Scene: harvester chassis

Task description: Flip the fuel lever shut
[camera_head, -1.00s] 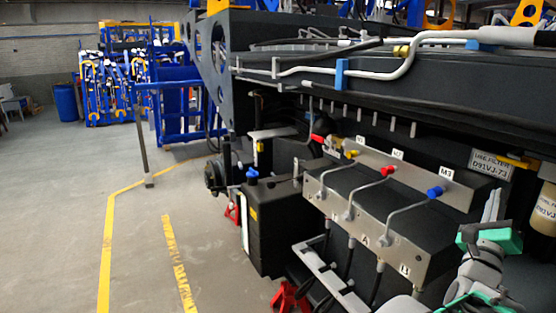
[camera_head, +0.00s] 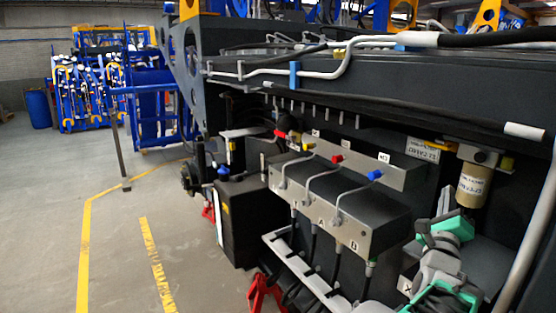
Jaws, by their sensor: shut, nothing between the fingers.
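No lever in view carries a readable fuel label, so I cannot tell for sure which is the fuel lever. A small red-handled lever (camera_head: 281,133) is behind the left end of the valve block. A yellow-orange handle (camera_head: 447,145) is by the filter (camera_head: 472,184), beside a white label plate (camera_head: 421,149). My gripper (camera_head: 446,201) is at the lower right, above the green and grey end of my arm, its fingers pointing up. It is shut and empty, in front of and below the filter, apparently touching nothing.
A light pipe (camera_head: 530,230) slants down at the far right. The floor at left is open.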

